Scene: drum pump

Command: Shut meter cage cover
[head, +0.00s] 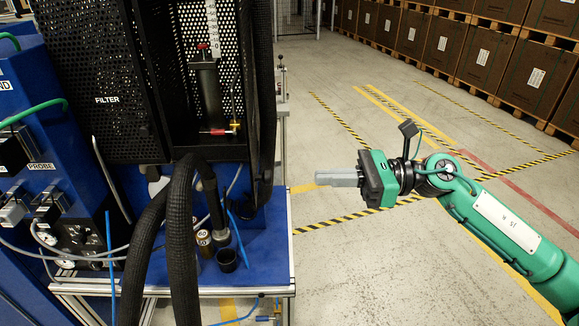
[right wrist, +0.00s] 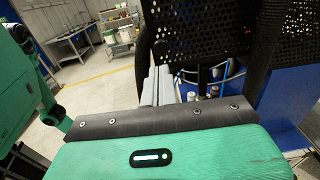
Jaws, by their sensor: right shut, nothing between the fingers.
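The black perforated meter cage (head: 95,60) marked FILTER stands on the blue bench at the left of the head view. Its front is open, and a dark cylinder with a red-tipped fitting (head: 205,85) shows inside. A tall black panel (head: 263,100), seen nearly edge-on at the cage's right side, looks like the cover standing open; its hinge is hard to make out. Perforated black metal (right wrist: 195,30) also shows in the right wrist view. My right gripper (head: 318,178) is shut and empty, pointing left, apart from and right of the panel. My left gripper is out of view.
Thick black hoses (head: 182,240) run in front of the cage. A small black cup (head: 227,260) stands on the blue bench top (head: 262,262). Open floor lies right of the bench, with brown crates (head: 440,45) along the back.

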